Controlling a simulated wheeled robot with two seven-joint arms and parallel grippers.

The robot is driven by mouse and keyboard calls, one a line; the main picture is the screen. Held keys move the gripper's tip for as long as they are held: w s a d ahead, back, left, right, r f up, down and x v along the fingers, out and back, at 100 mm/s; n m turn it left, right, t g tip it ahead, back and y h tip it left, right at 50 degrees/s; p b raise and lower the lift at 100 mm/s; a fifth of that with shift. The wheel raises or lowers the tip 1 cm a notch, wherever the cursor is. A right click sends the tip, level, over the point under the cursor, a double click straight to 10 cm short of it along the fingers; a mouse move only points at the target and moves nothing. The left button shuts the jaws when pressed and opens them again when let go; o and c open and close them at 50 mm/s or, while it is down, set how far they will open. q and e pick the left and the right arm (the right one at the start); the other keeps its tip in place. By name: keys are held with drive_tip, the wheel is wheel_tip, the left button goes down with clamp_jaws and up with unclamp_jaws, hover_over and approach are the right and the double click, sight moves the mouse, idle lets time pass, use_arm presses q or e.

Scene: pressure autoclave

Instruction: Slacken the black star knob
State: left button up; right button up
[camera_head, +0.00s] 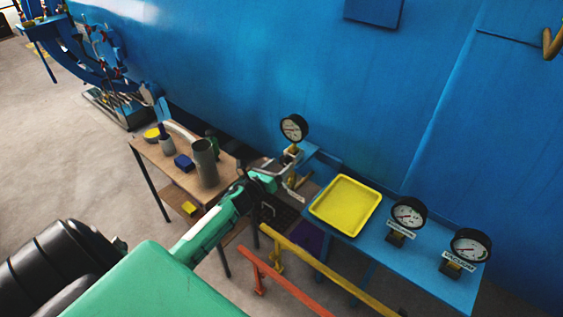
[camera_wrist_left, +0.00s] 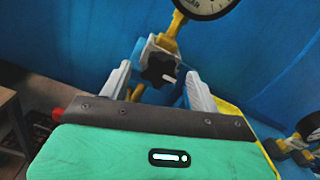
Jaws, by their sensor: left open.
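The black star knob (camera_wrist_left: 157,66) shows in the left wrist view, on a white and yellow fitting (camera_wrist_left: 170,42) below a round dial gauge (camera_wrist_left: 205,5). A small white pin shows at its lower right. My left gripper (camera_wrist_left: 158,74) is open, its two pale fingers on either side of the knob with gaps visible; I cannot tell whether the tips reach its depth. In the head view my left gripper (camera_head: 290,175) is at the fitting under the gauge (camera_head: 293,128), and the knob cannot be made out there. My right gripper is not in view.
A yellow tray (camera_head: 345,205) lies on the blue shelf (camera_head: 425,262), with two labelled gauges (camera_head: 408,213) (camera_head: 470,245) to its right. A wooden table (camera_head: 222,168) with a grey cylinder (camera_head: 204,162) stands left. Yellow (camera_head: 325,270) and orange (camera_head: 278,282) rails run in front; a blue vessel wall (camera_head: 300,60) is behind.

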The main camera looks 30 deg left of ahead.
use_arm(q)
drive_tip(key=shift+w, duration=0.7)
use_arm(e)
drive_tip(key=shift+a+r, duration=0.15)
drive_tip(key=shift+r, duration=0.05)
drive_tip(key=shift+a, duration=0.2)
use_arm(q)
drive_tip(key=c, duration=1)
drive_tip(key=shift+o, duration=0.2)
